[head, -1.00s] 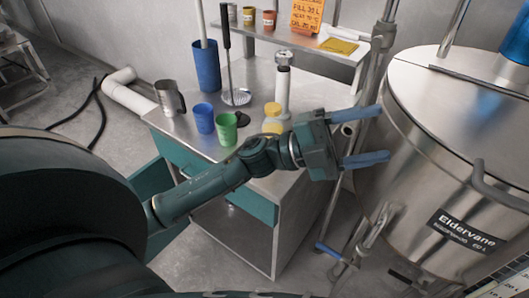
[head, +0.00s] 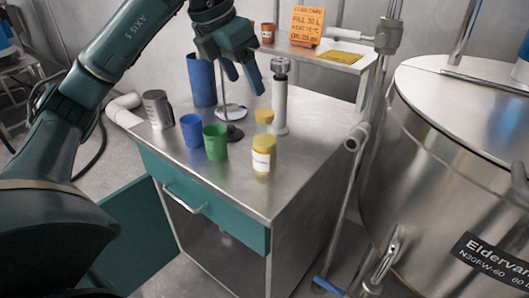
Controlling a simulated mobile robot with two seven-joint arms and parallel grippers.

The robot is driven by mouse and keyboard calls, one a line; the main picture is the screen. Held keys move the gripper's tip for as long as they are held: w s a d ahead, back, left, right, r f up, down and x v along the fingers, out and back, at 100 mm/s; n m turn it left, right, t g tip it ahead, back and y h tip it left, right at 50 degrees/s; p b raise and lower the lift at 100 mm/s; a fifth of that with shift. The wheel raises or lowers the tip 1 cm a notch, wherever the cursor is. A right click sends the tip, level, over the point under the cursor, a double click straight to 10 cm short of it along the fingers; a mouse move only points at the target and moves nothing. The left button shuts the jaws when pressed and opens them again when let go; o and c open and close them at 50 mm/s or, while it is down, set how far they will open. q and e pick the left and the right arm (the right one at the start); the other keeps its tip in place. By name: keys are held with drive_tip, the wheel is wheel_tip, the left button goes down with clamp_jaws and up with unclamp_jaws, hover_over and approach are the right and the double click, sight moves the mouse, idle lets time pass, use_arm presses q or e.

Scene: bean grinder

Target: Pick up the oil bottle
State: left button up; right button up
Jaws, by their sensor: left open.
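No thing on the steel cabinet is plainly marked as an oil bottle. Two small yellow-capped containers stand near its right side: the front one (head: 263,157) has a pale label, and the rear one (head: 264,120) is partly hidden by it. A tall pale cylinder with a metal top (head: 280,98) stands upright behind them. My left gripper (head: 246,84) is open and empty, fingers pointing down, above the back of the cabinet. In the picture it is just left of the tall cylinder and above the yellow-capped containers. My right gripper is not in view.
The steel cabinet top (head: 310,138) also holds a blue cup (head: 192,131), a green cup (head: 215,143), a metal jug (head: 158,110) and a tall blue container (head: 201,82). A shelf (head: 345,62) runs behind. A large steel tank (head: 440,150) and pipes bound the right.

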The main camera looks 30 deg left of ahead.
sight(263, 113)
use_arm(q)
drive_tip(key=x, duration=0.5)
drive_tip(key=shift+b, duration=0.35)
drive_tip(key=shift+w+d+b+x, duration=0.15)
drive_tip(key=shift+b+x, duration=0.05)
drive_tip(key=shift+x, duration=1.3)
drive_tip(key=shift+w+d+b+x, duration=0.15)
drive_tip(key=shift+x, duration=1.35)
drive_tip(key=shift+r, duration=0.2)
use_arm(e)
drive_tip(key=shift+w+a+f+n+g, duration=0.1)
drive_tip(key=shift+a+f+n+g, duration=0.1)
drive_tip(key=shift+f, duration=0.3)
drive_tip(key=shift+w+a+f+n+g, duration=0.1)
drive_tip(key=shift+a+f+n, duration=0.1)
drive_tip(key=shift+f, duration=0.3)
use_arm(q)
drive_tip(key=c, duration=0.6)
clamp_jaws()
